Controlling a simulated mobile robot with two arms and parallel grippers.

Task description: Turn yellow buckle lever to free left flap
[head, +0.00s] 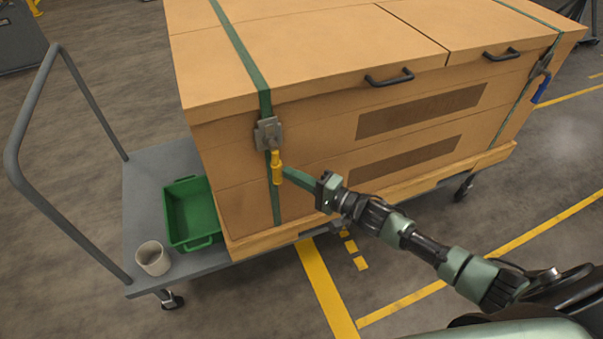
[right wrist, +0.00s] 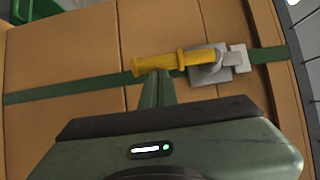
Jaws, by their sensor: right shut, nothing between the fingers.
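A large tan wooden crate has a left flap (head: 300,45) on top, with a green strap (head: 238,42) running over it and down the front. A grey metal buckle (head: 268,133) sits on the strap, and its yellow lever (head: 277,168) hangs straight down. My right gripper (head: 287,173) is shut and empty, its fingertips at the lever's right side near the lower end. In the right wrist view the fingertips (right wrist: 157,76) meet the edge of the yellow lever (right wrist: 165,61); I cannot tell whether they touch. The buckle (right wrist: 215,63) shows there too. My left gripper is not in view.
A second strap with a blue lever (head: 542,88) is at the crate's right. Black handles (head: 390,78) sit on the front edge. The grey cart (head: 145,190) carries the crate, a green bin (head: 190,212) and a white cup (head: 153,258). Floor in front is clear.

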